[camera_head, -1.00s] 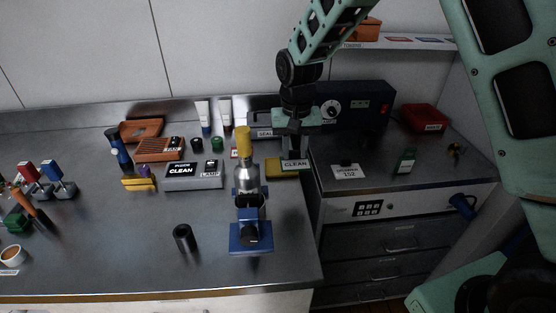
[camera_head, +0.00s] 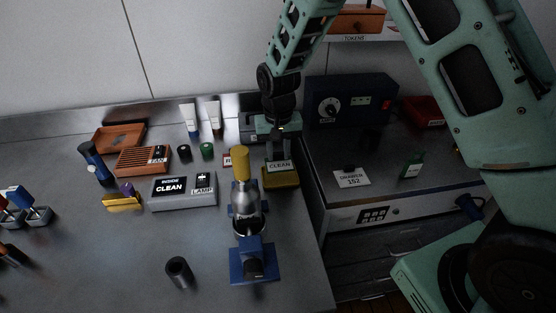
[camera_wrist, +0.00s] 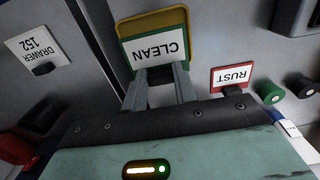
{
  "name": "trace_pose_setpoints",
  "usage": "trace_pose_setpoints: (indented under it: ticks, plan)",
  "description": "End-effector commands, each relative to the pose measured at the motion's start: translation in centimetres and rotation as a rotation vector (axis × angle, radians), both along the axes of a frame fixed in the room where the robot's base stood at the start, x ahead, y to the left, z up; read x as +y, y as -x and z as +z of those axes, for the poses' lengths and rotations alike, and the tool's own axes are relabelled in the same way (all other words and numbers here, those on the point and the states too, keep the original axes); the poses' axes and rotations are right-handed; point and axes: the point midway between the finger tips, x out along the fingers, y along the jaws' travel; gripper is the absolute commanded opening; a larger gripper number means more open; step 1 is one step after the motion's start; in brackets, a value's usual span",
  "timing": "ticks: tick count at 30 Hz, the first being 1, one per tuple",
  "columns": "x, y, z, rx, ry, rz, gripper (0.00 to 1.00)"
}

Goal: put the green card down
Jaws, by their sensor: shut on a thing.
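The green card (camera_wrist: 128,56) has a white face reading CLEAN and shows a thin green edge. My gripper (camera_wrist: 161,76) is shut on its near edge in the wrist view. In the head view the card (camera_head: 280,166) is in my gripper (camera_head: 280,153), over or just against a yellow pad (camera_head: 282,182) on the bench. In the wrist view the yellow pad (camera_wrist: 150,20) shows beyond the card's far edge. I cannot tell whether card and pad touch.
A grey box labelled CLEAN and LAMP (camera_head: 184,190) and a blue stand with a silver, yellow-topped bottle (camera_head: 241,195) are left of the pad. A red-framed RUST label (camera_wrist: 232,76) is close by. A DRAWER 152 card (camera_head: 351,177) lies on the right-hand cabinet.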

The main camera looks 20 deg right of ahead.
Motion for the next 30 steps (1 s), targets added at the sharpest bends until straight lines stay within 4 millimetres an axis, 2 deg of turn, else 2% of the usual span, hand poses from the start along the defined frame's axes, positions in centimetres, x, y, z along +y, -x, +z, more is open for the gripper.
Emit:
trace_pose_setpoints:
  ticks: [6, 9, 20, 21, 23, 24, 30]
  plan:
    - [0.0, 0.1, -3.0, 0.003, 0.0, 0.0, 0.03]
    - [0.0, 0.1, -3.9, 0.002, 0.0, 0.0, 0.03]
    - [0.0, 0.0, -4.4, 0.0, 0.0, 0.0, 0.03]
    - [0.0, 0.0, -4.4, 0.0, 0.0, 0.0, 0.31]
    - [0.0, 0.0, -4.3, 0.0, 0.0, 0.0, 0.47]
    - [0.0, 0.0, -4.3, 0.0, 0.0, 0.0, 0.5]
    - [0.0, 0.0, -4.3, 0.0, 0.0, 0.0, 0.5]
